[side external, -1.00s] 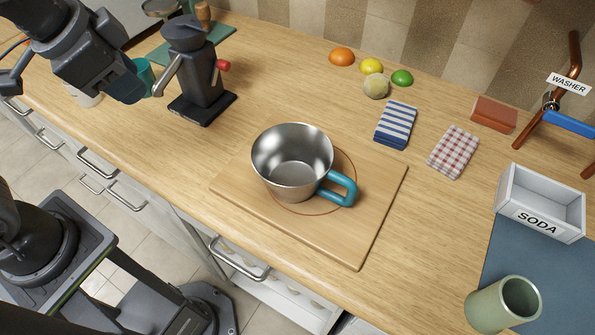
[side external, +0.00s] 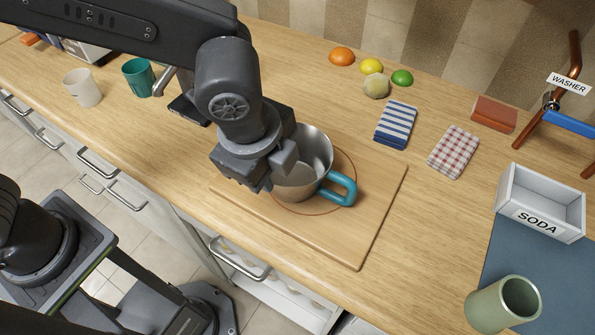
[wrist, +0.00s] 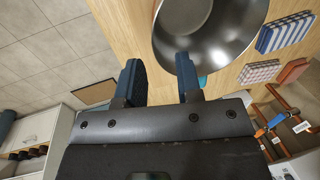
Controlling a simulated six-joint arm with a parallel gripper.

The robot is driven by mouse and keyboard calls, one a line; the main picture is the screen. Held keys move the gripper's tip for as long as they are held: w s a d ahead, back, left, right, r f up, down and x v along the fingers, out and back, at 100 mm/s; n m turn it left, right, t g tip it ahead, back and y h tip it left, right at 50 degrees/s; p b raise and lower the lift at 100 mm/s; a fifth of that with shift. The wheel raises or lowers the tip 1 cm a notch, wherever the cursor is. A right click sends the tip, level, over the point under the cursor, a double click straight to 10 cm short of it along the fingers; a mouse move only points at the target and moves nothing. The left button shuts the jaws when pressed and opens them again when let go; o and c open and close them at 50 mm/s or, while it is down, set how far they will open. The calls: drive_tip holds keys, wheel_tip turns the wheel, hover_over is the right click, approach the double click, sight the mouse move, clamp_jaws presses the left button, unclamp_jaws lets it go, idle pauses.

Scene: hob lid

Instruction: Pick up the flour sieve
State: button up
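The flour sieve (side external: 312,152) is a shiny metal cup with a teal loop handle (side external: 345,187), standing upright on a wooden board (side external: 345,238). My gripper (side external: 275,185) is low at the sieve's left side and hides part of its wall. In the wrist view, the two dark blue fingers of my gripper (wrist: 160,80) are apart with nothing gripped. The right finger overlaps the sieve (wrist: 205,30) and the left finger is outside its rim. I cannot tell whether either finger touches it. Only a bit of teal handle shows behind the right finger.
Striped (side external: 396,124) and checked (side external: 453,151) cloths, fruit and a SODA box (side external: 540,203) lie to the right and back. A green cup (side external: 503,303) stands front right. White (side external: 82,88) and teal (side external: 138,77) cups stand left. The board's right part is clear.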

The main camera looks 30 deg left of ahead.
sight(274, 179)
drive_tip(key=shift+x, duration=3.5)
drive_tip(key=shift+c, duration=0.3)
clamp_jaws()
